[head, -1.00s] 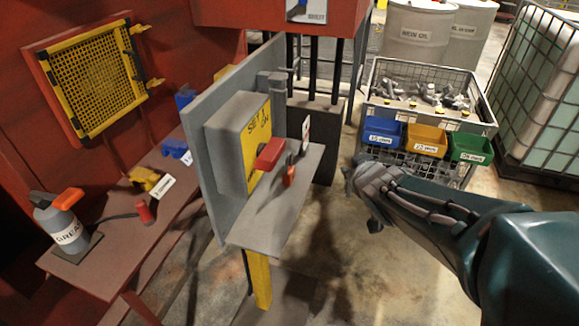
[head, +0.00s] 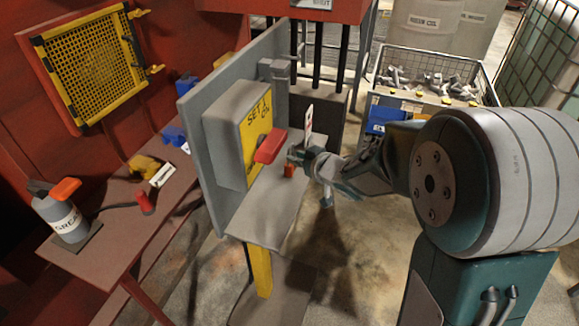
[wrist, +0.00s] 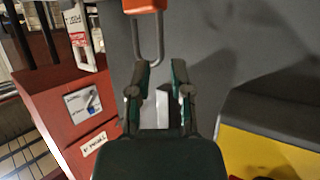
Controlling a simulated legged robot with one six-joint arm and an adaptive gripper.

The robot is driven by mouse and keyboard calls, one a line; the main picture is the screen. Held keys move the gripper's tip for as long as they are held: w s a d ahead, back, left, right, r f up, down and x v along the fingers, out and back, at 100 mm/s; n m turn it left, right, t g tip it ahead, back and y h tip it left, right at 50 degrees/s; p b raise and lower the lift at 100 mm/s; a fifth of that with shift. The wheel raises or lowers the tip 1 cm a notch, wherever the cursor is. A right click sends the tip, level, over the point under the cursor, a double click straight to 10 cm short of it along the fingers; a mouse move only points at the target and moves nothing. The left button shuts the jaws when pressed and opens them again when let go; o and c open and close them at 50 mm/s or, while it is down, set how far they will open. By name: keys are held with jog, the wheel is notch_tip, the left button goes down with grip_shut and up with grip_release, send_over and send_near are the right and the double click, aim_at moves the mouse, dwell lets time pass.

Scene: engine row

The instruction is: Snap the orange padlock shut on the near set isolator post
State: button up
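The orange padlock (head: 289,170) is on the grey shelf of the near isolator post (head: 222,90). In the wrist view its orange body (wrist: 145,5) is at the top edge, partly cut off, with its grey shackle (wrist: 150,45) reaching toward my fingers. My gripper (head: 298,156) is beside the padlock in the head view. In the wrist view its fingers (wrist: 161,75) are apart, with nothing seen held between them. The isolator box (head: 228,120) has a yellow plate marked "SET 1 ON" and a red handle (head: 269,147). I cannot tell whether the shackle is latched.
A white tag (head: 308,122) stands at the shelf's far end. The red bench (head: 100,262) at left bears a grease can (head: 60,218) and small parts. A wire crate (head: 385,75) of metal parts stands behind my arm. Floor is clear in front of the shelf.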

aim_at(288, 154)
jog(key=x, duration=0.4)
jog(key=shift+w+a+f, duration=0.15)
jog(key=shift+f, duration=0.1)
grip_shut()
notch_tip(288, 154, up, 10)
jog(key=shift+r, duration=0.1)
dwell(0.3)
